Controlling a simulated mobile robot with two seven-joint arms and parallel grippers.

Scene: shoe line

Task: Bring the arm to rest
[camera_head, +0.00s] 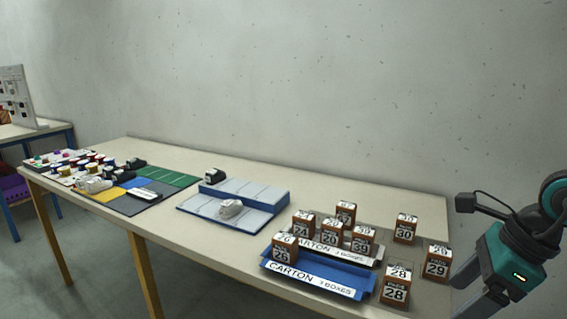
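My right gripper (466,291) is at the right edge, beside the front right corner of the long table (330,179). Its teal body is partly cut off by the picture edge. Its two grey fingers point down and to the left, with a gap between them and nothing seen held. My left gripper is not in view.
Several numbered boxes stand near two carton trays, one blue (318,271). A blue-grey stepped rack (262,194) with shoes stands mid-table. Coloured mats (165,180), shoes and spools lie at the far left. A second table (20,130) stands beyond. The wall runs behind.

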